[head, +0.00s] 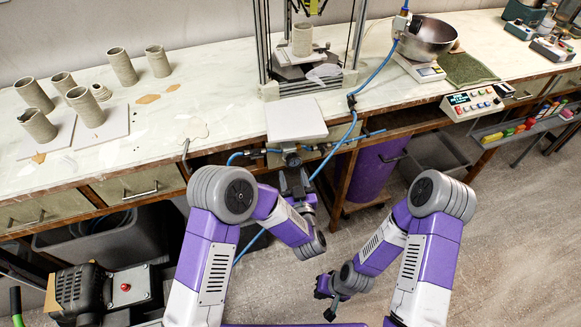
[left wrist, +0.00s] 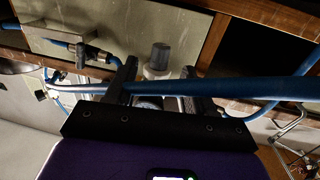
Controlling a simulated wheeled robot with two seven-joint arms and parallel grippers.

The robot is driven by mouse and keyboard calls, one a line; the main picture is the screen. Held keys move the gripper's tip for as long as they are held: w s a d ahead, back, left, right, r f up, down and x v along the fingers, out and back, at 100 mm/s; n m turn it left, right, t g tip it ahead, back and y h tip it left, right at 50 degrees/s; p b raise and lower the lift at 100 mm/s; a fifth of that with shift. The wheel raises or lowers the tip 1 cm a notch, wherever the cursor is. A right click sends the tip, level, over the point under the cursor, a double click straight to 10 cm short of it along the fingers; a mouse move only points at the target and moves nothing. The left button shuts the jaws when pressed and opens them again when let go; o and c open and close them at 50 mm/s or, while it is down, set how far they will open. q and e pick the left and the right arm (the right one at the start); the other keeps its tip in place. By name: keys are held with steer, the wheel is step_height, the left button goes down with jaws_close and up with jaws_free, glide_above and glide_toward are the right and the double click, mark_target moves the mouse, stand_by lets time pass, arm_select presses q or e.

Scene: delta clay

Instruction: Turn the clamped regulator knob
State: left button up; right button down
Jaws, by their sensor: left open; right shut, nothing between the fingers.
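The regulator knob (left wrist: 160,55) is a dark grey cylinder on a pale collar, at the front of the bench in the left wrist view. In the head view the regulator (head: 291,158) sits under the bench's front edge, partly covered by my gripper. My left gripper (left wrist: 159,70) is open, with one finger on each side of the knob in the picture; it also shows in the head view (head: 294,178). I cannot tell whether the fingers touch it. My right gripper (head: 328,303) is shut and empty, low over the floor.
A blue hose (left wrist: 230,88) crosses the left wrist view in front of the fingers. A small valve fitting (left wrist: 84,52) is left of the knob. A white board (head: 295,120) lies on the bench above the regulator. A purple bin (head: 374,170) stands under the bench.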

arm_select(q)
steer(key=shift+s+d, duration=0.15)
steer(key=shift+s, duration=0.75)
steer(key=shift+s+d, duration=0.15)
steer(key=shift+s, duration=0.75)
steer(key=s+a+f+g+h+p, duration=0.2)
steer(key=a+f+g, duration=0.15)
steer(key=f, duration=0.25)
steer(key=s+a+f+g+h+p, duration=0.2)
steer(key=a+f+g+h+p, duration=0.1)
steer(key=f+g, duration=0.25)
steer(key=s+a+f+g+p, duration=0.1)
steer(key=s+g, duration=0.1)
steer(key=s, duration=0.4)
steer(key=s+a+f+g+h+p, duration=0.1)
steer(key=s+a+f+g, duration=0.1)
steer(key=s, duration=0.4)
steer(key=s+a+f+g+h+p, duration=0.1)
steer(key=s+a+g, duration=0.1)
steer(key=s+g, duration=0.2)
steer(key=s, duration=0.2)
steer(key=shift+s+f+n, duration=0.25)
steer(key=shift+s+n, duration=0.05)
steer(key=shift+s, duration=0.05)
